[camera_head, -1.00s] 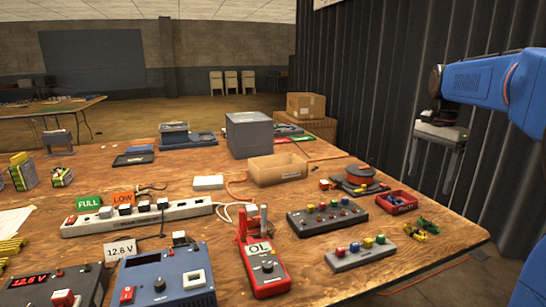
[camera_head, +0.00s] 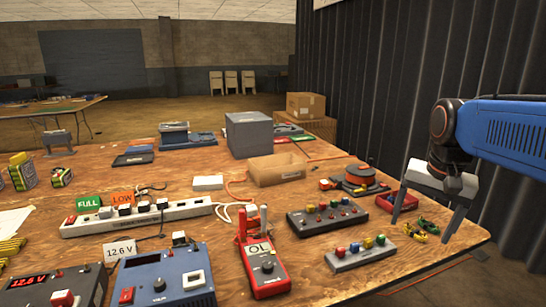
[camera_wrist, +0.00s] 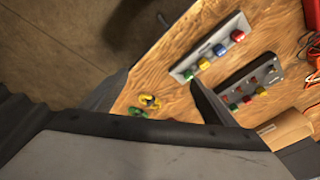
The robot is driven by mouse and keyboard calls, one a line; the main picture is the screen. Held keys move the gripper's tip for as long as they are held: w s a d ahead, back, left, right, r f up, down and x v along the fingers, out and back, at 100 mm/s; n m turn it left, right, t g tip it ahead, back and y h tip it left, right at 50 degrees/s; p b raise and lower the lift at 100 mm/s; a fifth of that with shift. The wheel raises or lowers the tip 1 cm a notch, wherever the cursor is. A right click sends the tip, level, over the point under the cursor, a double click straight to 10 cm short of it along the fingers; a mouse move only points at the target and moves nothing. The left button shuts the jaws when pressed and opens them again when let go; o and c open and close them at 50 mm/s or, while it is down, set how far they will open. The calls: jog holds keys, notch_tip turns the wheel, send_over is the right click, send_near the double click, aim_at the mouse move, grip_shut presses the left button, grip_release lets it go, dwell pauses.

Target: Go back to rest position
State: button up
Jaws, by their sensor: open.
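My gripper (camera_head: 427,221) is open and empty. In the head view it hangs at the right end of the wooden table (camera_head: 339,274), with its two fingers pointing down and spread apart. Green and yellow clips (camera_head: 424,226) lie on the table and show between the fingers in that view. The wrist view also shows the clips (camera_wrist: 146,105) on the wood beyond the gripper body, with nothing between the jaws.
A grey block with coloured plugs (camera_head: 361,253), a dark terminal box (camera_head: 328,219) and a red tray (camera_head: 400,200) lie near my gripper. A dark corrugated wall (camera_head: 395,90) rises behind. Floor shows past the table's right edge.

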jog(key=s+a+f+n+t, duration=0.1)
jog(key=s+a+f+n, duration=0.1)
jog(key=s+f, duration=0.4)
jog(key=s+a+f+n+t, duration=0.1)
jog(key=s+a+f+n, duration=0.2)
jog(key=s+f, duration=0.3)
jog(key=shift+s+a+f+n, duration=0.2)
jog(key=shift+s+n, duration=0.7)
jog(key=shift+s, duration=0.35)
jog(key=shift+c, duration=0.7)
